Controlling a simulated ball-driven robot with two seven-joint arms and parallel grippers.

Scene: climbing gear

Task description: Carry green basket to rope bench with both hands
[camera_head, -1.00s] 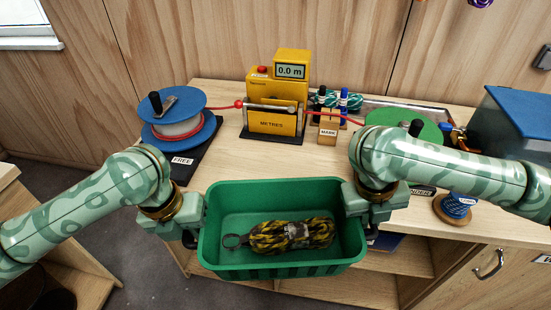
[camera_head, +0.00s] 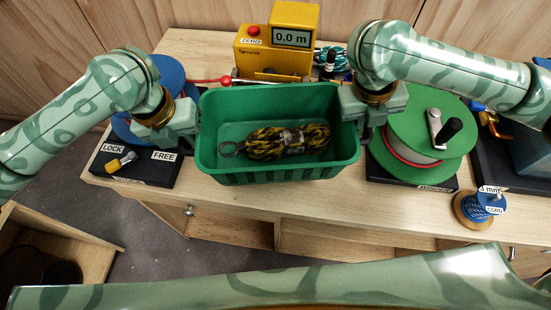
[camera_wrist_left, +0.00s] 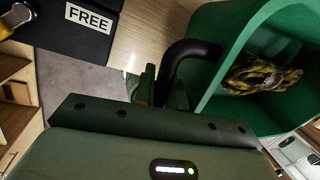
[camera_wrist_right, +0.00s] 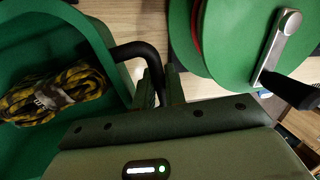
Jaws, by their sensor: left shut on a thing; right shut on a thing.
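The green basket (camera_head: 280,172) is held level between my two grippers, over the wooden rope bench (camera_head: 330,202) in the head view. A bundle of yellow and black rope (camera_head: 285,142) with a metal ring lies inside it. My left gripper (camera_head: 192,135) is shut on the black handle at the basket's left end, and the handle shows in the left wrist view (camera_wrist_left: 185,52). My right gripper (camera_head: 362,122) is shut on the black handle at the right end, also seen in the right wrist view (camera_wrist_right: 138,50). Whether the basket's bottom touches the bench cannot be told.
A yellow metre counter (camera_head: 275,50) stands behind the basket. A blue reel (camera_head: 165,75) with a LOCK/FREE base (camera_head: 140,172) is at left. A green reel (camera_head: 400,130) with a crank is close at right. A small blue cord spool (camera_head: 478,208) sits near the front edge.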

